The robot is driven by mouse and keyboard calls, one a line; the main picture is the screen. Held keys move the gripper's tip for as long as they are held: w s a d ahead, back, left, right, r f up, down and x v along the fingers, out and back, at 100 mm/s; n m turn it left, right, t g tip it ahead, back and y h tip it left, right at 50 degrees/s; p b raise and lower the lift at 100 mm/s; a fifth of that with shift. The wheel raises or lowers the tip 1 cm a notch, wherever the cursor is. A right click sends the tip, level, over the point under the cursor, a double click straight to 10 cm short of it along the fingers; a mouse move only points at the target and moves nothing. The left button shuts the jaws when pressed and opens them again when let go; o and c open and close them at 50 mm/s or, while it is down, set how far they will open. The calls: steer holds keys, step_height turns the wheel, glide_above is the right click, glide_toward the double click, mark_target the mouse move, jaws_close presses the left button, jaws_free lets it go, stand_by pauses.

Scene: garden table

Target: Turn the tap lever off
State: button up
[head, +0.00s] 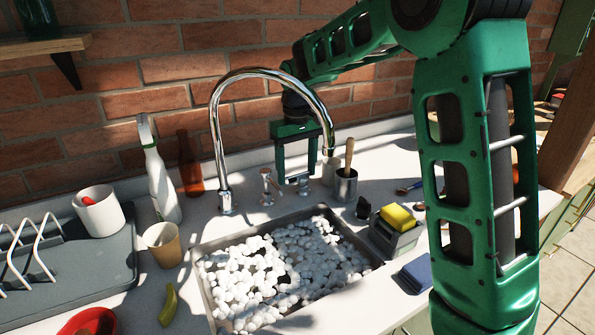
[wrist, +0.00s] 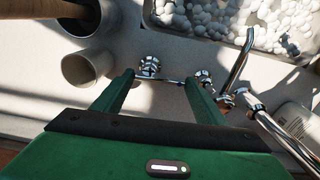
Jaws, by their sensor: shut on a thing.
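The chrome gooseneck tap (head: 217,130) rises at the back of the sink, its spout curving to the right. Right of its base stands a small chrome fitting (head: 267,188), and another chrome knob (head: 303,184) sits farther right. In the wrist view a thin dark lever bar (wrist: 172,80) runs between the two chrome fittings, across my fingertips. My gripper (head: 294,182) reaches down behind the sink with its fingers around this part. It is shut on the tap lever (wrist: 149,66). The exact contact is partly hidden by the fingers.
The sink (head: 373,262) is full of white foam. A metal cup with a wooden handle (head: 344,184) stands close right of my gripper. A spray bottle (head: 160,182) and brown bottle (head: 190,165) stand left. A caddy with a yellow sponge (head: 397,217) is right of the sink.

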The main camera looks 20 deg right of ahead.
steer(key=shift+w+d+r+m, duration=0.15)
steer(key=shift+w+m, duration=0.05)
steer(key=shift+m, duration=0.1)
steer(key=o, duration=0.9)
steer(key=shift+o, duration=0.8)
steer(key=shift+s, duration=0.1)
step_height(320, 180, up, 11)
steer(key=shift+f, duration=0.2)
